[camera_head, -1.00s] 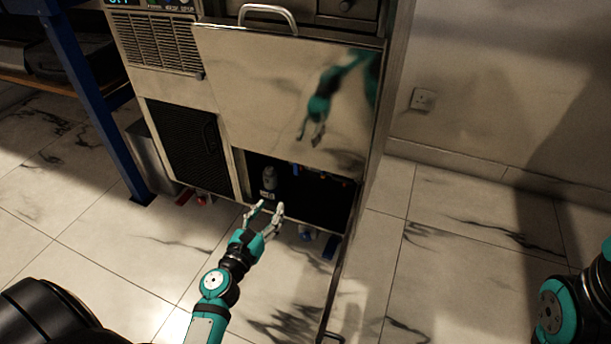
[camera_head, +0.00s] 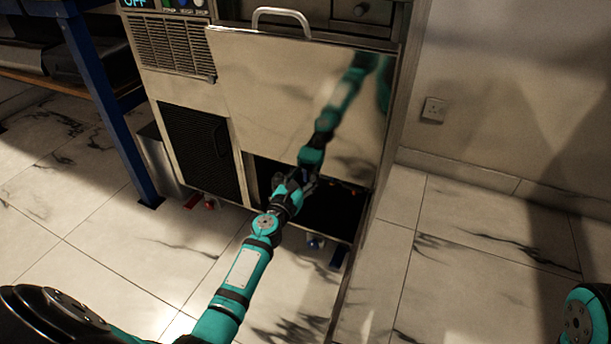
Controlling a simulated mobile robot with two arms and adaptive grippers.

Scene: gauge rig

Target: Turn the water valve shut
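My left gripper (camera_head: 306,182) reaches into the dark opening (camera_head: 335,208) low in the steel cabinet, below the raised shiny panel (camera_head: 290,95). Its fingers are dark and overlap the opening's upper edge, so I cannot tell whether they are open or shut on something. I cannot clearly make out the water valve. Small coloured fittings show faintly inside the opening to the right of the gripper. A grey cylindrical part (camera_head: 278,179) is mostly hidden behind the gripper. My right arm shows only at the bottom right edge, and its gripper is out of view.
A black grille (camera_head: 202,150) is left of the opening. A blue table leg (camera_head: 112,110) and a metal box stand further left. The tiled floor (camera_head: 450,250) to the right is clear. A socket (camera_head: 433,109) is on the wall.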

